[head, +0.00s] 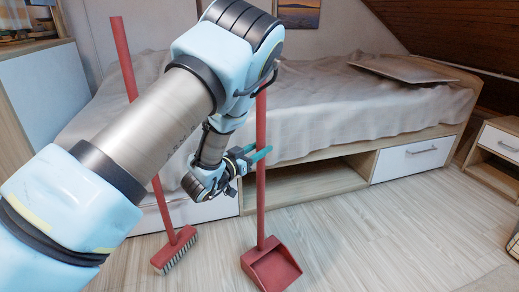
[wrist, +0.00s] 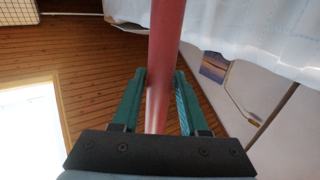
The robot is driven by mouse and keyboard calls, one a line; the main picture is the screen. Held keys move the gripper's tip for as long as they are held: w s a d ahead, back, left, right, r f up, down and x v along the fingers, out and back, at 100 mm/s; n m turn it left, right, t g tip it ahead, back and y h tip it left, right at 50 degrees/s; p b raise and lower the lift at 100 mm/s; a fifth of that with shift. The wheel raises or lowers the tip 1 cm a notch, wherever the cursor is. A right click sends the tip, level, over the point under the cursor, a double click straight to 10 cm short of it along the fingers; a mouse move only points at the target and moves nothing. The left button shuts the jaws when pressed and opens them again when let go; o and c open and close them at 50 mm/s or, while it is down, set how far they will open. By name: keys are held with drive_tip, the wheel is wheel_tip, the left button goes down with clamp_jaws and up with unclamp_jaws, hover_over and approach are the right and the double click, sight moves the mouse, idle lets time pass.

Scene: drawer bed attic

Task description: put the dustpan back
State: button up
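The red dustpan (head: 272,268) has a tall upright red handle. Its pan is low at the floor in front of the bed; whether it rests on the floor or hangs just above it, I cannot tell. My gripper (head: 262,154) is at the handle, about halfway up. In the wrist view, the teal fingers (wrist: 160,78) lie along both sides of the red handle (wrist: 165,45), close against it, and look shut on it. The upper end of the handle is partly hidden behind my arm in the head view.
A red broom (head: 176,247) stands tilted left of the dustpan, partly behind my arm. The bed (head: 330,105) with drawers (head: 412,157) and an open compartment (head: 310,185) is behind. A nightstand (head: 495,150) is at right. The floor at front right is mostly clear.

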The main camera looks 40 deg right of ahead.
drive_tip(key=o, duration=0.3)
drive_tip(key=shift+r, duration=0.15)
drive_tip(key=p+v, duration=0.2)
drive_tip(key=v, duration=1)
